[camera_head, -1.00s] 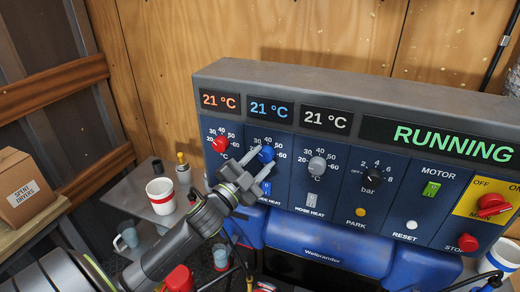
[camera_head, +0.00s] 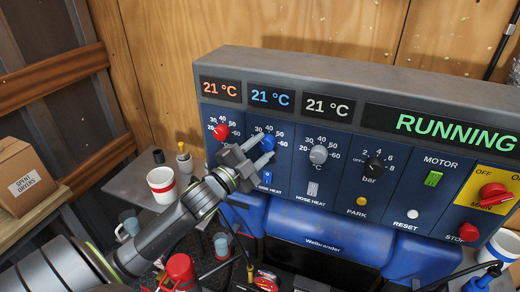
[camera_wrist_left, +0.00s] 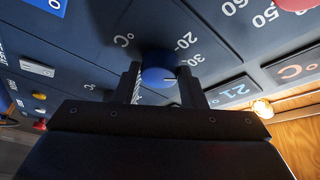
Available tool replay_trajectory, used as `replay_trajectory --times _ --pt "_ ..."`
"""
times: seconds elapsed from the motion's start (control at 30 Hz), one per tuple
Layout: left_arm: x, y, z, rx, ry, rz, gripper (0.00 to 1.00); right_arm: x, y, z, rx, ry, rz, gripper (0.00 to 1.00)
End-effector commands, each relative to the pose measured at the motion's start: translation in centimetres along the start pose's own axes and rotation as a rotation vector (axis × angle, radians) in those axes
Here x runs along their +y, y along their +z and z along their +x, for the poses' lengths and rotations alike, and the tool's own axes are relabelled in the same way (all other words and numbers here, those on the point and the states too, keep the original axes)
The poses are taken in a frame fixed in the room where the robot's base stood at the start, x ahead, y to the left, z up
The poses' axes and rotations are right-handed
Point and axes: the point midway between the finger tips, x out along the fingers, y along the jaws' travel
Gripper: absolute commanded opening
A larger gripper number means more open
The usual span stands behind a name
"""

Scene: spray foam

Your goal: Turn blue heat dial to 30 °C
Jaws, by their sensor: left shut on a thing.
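The blue heat dial (camera_head: 268,142) is a round knob on the control panel, below a display reading 21 °C in blue (camera_head: 271,96). My left gripper (camera_head: 262,152) reaches up to it from the lower left, its two fingers on either side of the knob. In the left wrist view the blue dial (camera_wrist_left: 158,72) sits between the fingers, and my left gripper (camera_wrist_left: 165,84) is shut on it. A white pointer line shows on the dial's rim near the 20 mark. The scale is partly hidden in the head view. My right gripper is not in view.
A red dial (camera_head: 221,131) is to the left and a grey dial (camera_head: 318,154) to the right. A white cup with a red band (camera_head: 161,185) stands on a shelf at the left. A cardboard box (camera_head: 27,178) is farther left. Cables and a red container (camera_head: 181,270) lie below.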

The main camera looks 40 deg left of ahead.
Motion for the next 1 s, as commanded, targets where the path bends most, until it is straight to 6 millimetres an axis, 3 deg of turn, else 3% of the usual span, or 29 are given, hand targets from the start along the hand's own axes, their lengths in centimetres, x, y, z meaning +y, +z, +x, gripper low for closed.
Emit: replay_trajectory --times 0.03,0.07,0.2,0.57,1.0 --pt "0.0 0.0 0.0 -0.001 0.001 -0.002 0.14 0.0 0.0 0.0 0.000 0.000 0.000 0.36" --pt "0.0 0.0 0.0 -0.001 0.001 -0.002 0.39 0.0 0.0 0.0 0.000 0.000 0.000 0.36" --pt "0.0 0.0 0.0 -0.001 0.001 -0.002 0.58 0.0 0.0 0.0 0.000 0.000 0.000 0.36" --pt "0.0 0.1 -0.3 -0.001 0.000 0.000 0.58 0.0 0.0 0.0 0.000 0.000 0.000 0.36" --pt "0.1 0.1 -4.8 -0.003 0.002 0.003 0.58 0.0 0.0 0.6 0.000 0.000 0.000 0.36"
